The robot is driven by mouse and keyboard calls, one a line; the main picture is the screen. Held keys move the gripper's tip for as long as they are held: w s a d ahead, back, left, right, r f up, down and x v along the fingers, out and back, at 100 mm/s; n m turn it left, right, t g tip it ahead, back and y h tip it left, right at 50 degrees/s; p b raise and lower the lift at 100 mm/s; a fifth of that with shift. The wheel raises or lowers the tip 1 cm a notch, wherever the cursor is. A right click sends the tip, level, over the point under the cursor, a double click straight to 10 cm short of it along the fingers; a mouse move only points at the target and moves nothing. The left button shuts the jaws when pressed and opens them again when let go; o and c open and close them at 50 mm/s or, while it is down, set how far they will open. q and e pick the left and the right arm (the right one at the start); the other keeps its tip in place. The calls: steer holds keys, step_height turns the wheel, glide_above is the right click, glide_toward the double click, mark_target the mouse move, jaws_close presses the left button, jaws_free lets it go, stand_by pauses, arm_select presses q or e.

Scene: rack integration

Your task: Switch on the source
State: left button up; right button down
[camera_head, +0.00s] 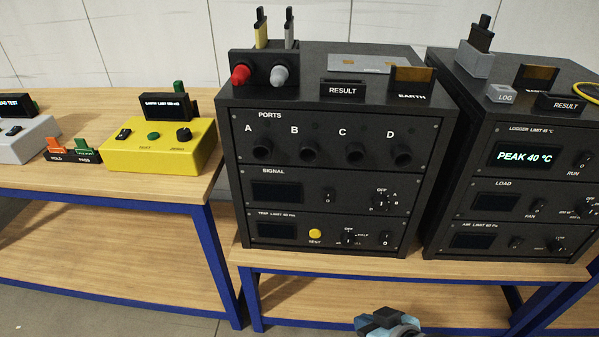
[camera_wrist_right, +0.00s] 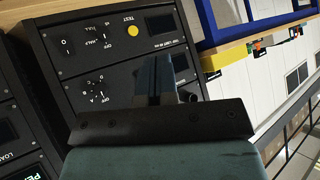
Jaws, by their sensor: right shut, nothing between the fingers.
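No label in view reads "source". The black rack (camera_head: 330,154) in the middle has a SIGNAL panel (camera_head: 300,187) with a dark display (camera_head: 277,192), a small switch (camera_head: 328,195) marked 0 and a rotary knob (camera_head: 382,200) with OFF and lettered positions. My right gripper (camera_head: 385,322) is at the bottom edge of the head view, low in front of the rack. In the right wrist view its shut, empty fingers (camera_wrist_right: 160,77) overlap the rack front and hide part of the SIGNAL panel; the SIGNAL knob (camera_wrist_right: 97,90) stays visible. Contact cannot be told. My left gripper is not in view.
Above SIGNAL are ports A to D (camera_head: 327,153); below are a yellow TEST button (camera_head: 315,233) and knobs. A second rack (camera_head: 518,186) reading PEAK 40 °C stands close on the right. A yellow box (camera_head: 160,150) is on the left bench (camera_head: 60,180).

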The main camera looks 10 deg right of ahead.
mark_target(329, 194)
steer(key=w+a+r+m+t+y+p, duration=0.4)
steer(key=w+a+m+t, duration=0.35)
steer(key=w, duration=0.45)
arm_select(q)
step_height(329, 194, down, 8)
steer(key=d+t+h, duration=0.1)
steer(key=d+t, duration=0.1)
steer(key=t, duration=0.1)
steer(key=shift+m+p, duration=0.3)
steer(key=shift+p, duration=0.15)
arm_select(e)
steer(key=w+d+f+m+t+h, duration=0.1)
steer(key=w+d+f+m+h, duration=0.1)
steer(key=m+h, duration=0.4)
steer(key=w+d+f+m+t+h, duration=0.1)
steer(key=w+d+f+m+h, duration=0.1)
steer(key=m+h, duration=0.5)
steer(key=shift+w+d+m+h, duration=0.3)
steer(key=shift+w+d+m, duration=0.2)
steer(key=shift+w+m, duration=0.85)
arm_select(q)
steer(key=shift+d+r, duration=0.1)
arm_select(e)
steer(key=shift+f, duration=0.1)
